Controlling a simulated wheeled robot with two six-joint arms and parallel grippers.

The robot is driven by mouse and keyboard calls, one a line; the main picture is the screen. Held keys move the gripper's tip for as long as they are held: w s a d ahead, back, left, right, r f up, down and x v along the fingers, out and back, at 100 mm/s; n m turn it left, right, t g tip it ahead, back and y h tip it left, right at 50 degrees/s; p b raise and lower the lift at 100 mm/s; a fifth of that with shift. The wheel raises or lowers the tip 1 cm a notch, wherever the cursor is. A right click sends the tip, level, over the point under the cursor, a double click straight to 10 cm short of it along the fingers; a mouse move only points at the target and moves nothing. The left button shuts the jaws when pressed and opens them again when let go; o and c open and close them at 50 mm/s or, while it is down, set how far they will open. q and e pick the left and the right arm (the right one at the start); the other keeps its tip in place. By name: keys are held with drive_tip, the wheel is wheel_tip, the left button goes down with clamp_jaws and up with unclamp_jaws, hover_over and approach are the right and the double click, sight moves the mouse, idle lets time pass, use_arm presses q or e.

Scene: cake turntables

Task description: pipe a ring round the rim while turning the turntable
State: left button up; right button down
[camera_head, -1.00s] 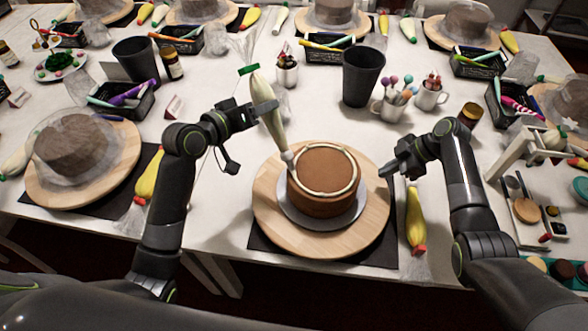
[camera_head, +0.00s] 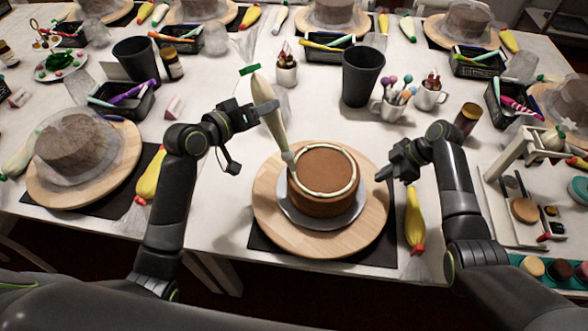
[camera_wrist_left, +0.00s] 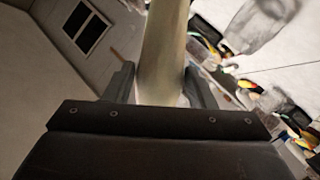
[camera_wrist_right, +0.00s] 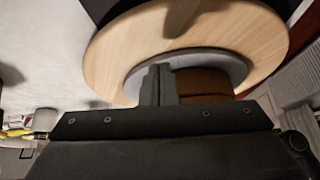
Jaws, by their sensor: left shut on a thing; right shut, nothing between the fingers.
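The brown cake (camera_head: 322,192) sits on a grey board (camera_head: 318,222) on the round wooden turntable (camera_head: 270,222). A cream ring (camera_head: 352,165) lies along the rim of its top. My left gripper (camera_head: 266,108) is shut on a cream piping bag (camera_head: 273,125), which fills the space between its fingers in the left wrist view (camera_wrist_left: 162,55). The bag tilts, its tip at the cake's left rim. My right gripper (camera_head: 382,176) is shut and empty, beside the turntable's right edge. In the right wrist view its fingers (camera_wrist_right: 158,85) overlap the board and cake.
A yellow piping bag (camera_head: 414,220) lies right of the turntable, below my right gripper. A dark cup (camera_head: 361,78) and mugs of tools (camera_head: 390,102) stand behind. A covered cake (camera_head: 75,145) on another turntable is at left.

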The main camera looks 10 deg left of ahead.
sight(373, 227)
drive_tip(key=s+a+m, duration=0.1)
drive_tip(key=s, duration=0.1)
drive_tip(key=s+f+m+h, duration=0.1)
drive_tip(key=s+m, duration=0.1)
drive_tip(key=s+a+m+h, duration=0.1)
drive_tip(key=s, duration=0.1)
drive_tip(key=shift+s+a+f+t, duration=0.3)
drive_tip(key=shift+s+a+t, duration=0.05)
drive_tip(key=shift+t, duration=0.05)
drive_tip(key=s+m+h, duration=0.1)
drive_tip(key=s+m, duration=0.1)
drive_tip(key=s+r+m+h, duration=0.1)
drive_tip(key=s+m, duration=0.1)
drive_tip(key=s+d+r+m+t+h, duration=0.1)
drive_tip(key=s+m, duration=0.1)
drive_tip(key=m, duration=0.1)
drive_tip(key=shift+s+d, duration=0.1)
drive_tip(key=shift+f, duration=0.2)
use_arm(q)
drive_tip(key=shift+r, duration=0.1)
use_arm(e)
drive_tip(key=shift+d+f, duration=0.1)
drive_tip(key=shift+f, duration=1.55)
use_arm(q)
drive_tip(key=shift+o, duration=0.2)
use_arm(e)
drive_tip(key=shift+f, duration=0.1)
